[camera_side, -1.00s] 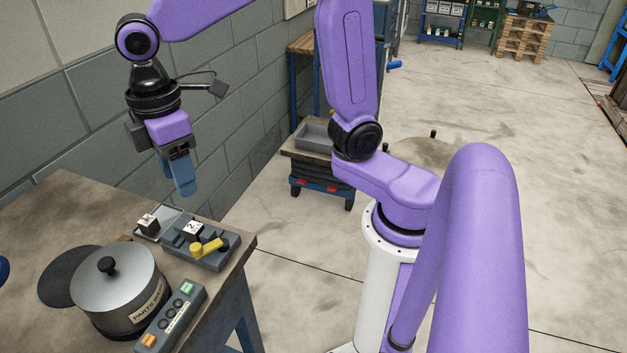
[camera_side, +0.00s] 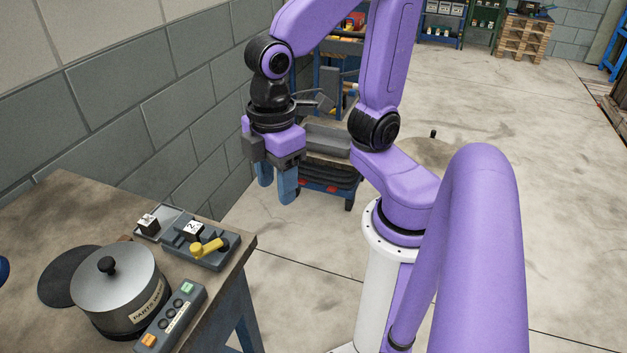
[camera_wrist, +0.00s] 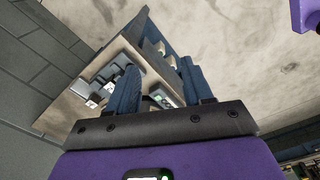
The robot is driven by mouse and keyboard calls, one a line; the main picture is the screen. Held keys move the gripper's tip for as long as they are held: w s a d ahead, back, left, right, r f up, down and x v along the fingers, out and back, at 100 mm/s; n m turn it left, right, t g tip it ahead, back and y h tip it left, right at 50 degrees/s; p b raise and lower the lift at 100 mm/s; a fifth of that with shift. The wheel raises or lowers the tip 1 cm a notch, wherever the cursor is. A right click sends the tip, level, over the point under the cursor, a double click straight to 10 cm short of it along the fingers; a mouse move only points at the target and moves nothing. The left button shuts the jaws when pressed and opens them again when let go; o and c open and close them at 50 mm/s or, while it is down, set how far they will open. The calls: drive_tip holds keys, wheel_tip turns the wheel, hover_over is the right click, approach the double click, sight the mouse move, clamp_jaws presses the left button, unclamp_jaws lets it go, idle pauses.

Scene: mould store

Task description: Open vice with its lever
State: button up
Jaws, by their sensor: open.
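In the side view, the small grey vice (camera_side: 222,256) sits on the bench near its right edge. Its yellow lever (camera_side: 205,248) lies across the front of the vice. A white block (camera_side: 193,230) with a dark mark is at its jaws; I cannot tell how tightly it is held. My gripper (camera_side: 277,190) is open and empty, with its blue fingers pointing down. It is in the air to the right of the bench, higher than the vice and apart from it. In the wrist view, my fingers (camera_wrist: 160,88) partly hide the bench top and the things on it.
A metal pot (camera_side: 112,287) with a black knob stands left of the vice. A control box (camera_side: 171,318) with buttons lies in front. A shallow tray (camera_side: 170,212) with a marked block (camera_side: 148,224) is behind. The grey wall (camera_side: 150,120) runs beyond the bench (camera_side: 60,200).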

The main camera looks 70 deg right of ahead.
drive_tip(key=s+d+f, duration=0.2)
drive_tip(key=s+d, duration=0.2)
drive_tip(key=s, duration=0.1)
drive_tip(key=shift+f, duration=0.1)
drive_tip(key=shift+c, duration=1.4)
wheel_tip(320, 180, up, 6)
drive_tip(key=m, duration=0.2)
hover_over(195, 246)
wheel_tip(195, 246, down, 17)
drive_tip(key=shift+f, duration=0.1)
drive_tip(key=shift+w, duration=0.1)
clamp_jaws()
